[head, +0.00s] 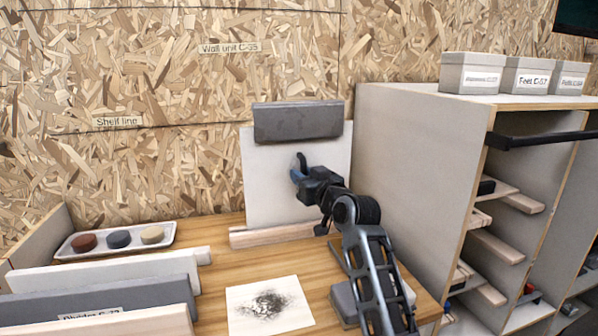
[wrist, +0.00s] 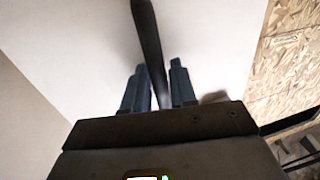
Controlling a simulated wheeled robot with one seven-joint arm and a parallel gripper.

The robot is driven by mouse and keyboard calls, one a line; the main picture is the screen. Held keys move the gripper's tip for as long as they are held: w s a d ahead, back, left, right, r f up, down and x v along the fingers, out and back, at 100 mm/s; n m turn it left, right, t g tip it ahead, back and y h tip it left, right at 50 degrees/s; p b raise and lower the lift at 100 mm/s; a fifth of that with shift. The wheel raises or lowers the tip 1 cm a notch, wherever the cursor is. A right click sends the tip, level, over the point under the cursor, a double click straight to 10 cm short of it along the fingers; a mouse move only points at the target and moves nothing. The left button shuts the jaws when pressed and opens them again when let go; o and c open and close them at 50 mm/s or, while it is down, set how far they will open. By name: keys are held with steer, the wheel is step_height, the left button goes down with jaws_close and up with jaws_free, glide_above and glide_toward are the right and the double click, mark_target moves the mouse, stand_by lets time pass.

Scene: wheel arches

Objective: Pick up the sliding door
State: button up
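A flat white panel (head: 265,185), which I take to be the sliding door, stands upright against the chipboard wall. A grey bar (head: 297,121) runs across its top and a pale wooden strip (head: 272,235) lies along its foot. My gripper (head: 299,172) is in front of the panel's middle, at a dark handle-like piece (head: 303,160). In the wrist view a dark bar (wrist: 148,40) runs between the two blue fingers of my gripper (wrist: 158,88), with the white panel (wrist: 90,50) behind. The bar is close to both fingers; I cannot tell whether they press on it.
A pale cabinet (head: 400,150) with open shelves stands close to the right of the panel. A tray (head: 75,250) with three round pieces and several upright boards (head: 100,270) are at left. A smudged white sheet (head: 268,304) lies on the wooden bench (head: 222,262).

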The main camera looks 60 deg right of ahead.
jaws_close()
steer(key=shift+r, duration=0.1)
stand_by(0.4)
